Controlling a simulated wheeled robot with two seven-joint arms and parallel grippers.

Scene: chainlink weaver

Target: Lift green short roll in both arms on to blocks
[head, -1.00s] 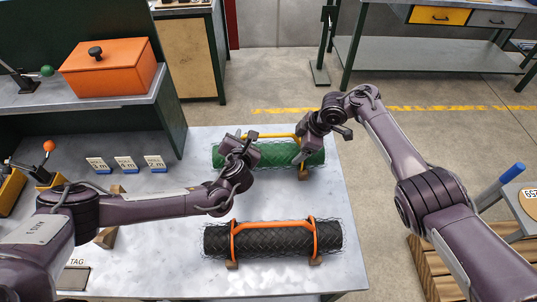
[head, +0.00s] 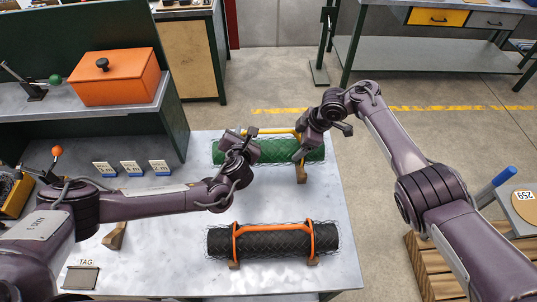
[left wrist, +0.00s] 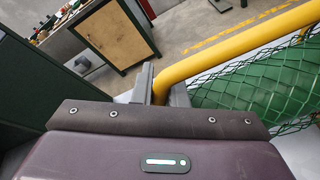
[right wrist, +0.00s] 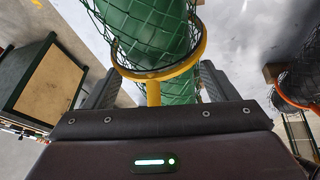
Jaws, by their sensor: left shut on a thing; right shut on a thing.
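The green roll (head: 275,151), wrapped in wire mesh, lies crosswise at the back of the table in a yellow carrying frame (head: 275,131). My left gripper (head: 246,134) is shut on the frame's left part; the yellow bar (left wrist: 215,55) passes between its fingers in the left wrist view. My right gripper (head: 299,157) is shut on the frame's right part; in the right wrist view a yellow ring (right wrist: 198,52) circles the roll (right wrist: 150,30). A brown block (head: 301,176) shows below the roll's right end. Whether they touch is unclear. My left arm hides the roll's left underside.
A black mesh roll (head: 272,240) in an orange frame (head: 233,245) rests on blocks at the table's front. Another block (head: 115,237) stands at left, near a TAG plate (head: 81,278). Small signs (head: 132,168) stand back left. The table (head: 190,255) is bare between the rolls.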

